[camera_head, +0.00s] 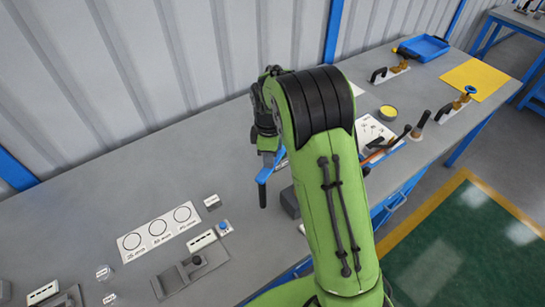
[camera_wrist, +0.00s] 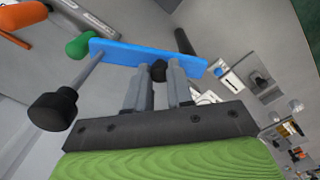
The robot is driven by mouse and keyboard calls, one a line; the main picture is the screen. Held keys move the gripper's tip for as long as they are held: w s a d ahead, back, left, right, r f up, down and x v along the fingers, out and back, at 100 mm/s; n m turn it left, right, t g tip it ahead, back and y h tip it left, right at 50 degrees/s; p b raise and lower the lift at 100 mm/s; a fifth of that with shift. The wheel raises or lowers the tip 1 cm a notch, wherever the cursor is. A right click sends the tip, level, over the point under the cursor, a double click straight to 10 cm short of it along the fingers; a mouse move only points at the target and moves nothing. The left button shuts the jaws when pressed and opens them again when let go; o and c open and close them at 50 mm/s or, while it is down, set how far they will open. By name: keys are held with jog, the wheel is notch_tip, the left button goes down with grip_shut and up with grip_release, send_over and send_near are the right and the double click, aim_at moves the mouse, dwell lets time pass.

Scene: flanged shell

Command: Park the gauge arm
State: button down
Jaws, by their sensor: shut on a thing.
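A flat blue bar, which looks like the gauge arm (camera_wrist: 120,53), crosses in front of my gripper (camera_wrist: 158,75) in the wrist view. The two fingers are shut on a small black knob (camera_wrist: 158,70) at the bar. A grey rod runs from the bar's left end to a larger black knob (camera_wrist: 54,111). A dark post shows behind the bar's right end. In the head view the blue bar (camera_head: 268,170) shows below my wrist, above the bench, with a dark cylinder (camera_head: 262,196) at its lower end. My arm hides its mounting there.
A white plate with three circles (camera_head: 158,235) lies on the grey bench at the front left, near a grey fixture (camera_head: 190,273). Tools, a yellow-topped tin (camera_head: 388,112), a yellow sheet (camera_head: 478,79) and a blue tray (camera_head: 424,47) lie to the right. A corrugated wall stands behind.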

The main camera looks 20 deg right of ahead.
jog(key=shift+w+a+n, duration=0.3)
jog(key=shift+a+n, duration=0.05)
jog(key=shift+n, duration=0.75)
jog(key=c, duration=1)
grip_release()
jog(key=shift+a, duration=0.1)
jog(key=shift+r, duration=0.1)
notch_tip(320, 180, up, 16)
jog(key=p, duration=0.1)
jog(key=shift+p, duration=0.4)
jog(key=shift+f, duration=0.2)
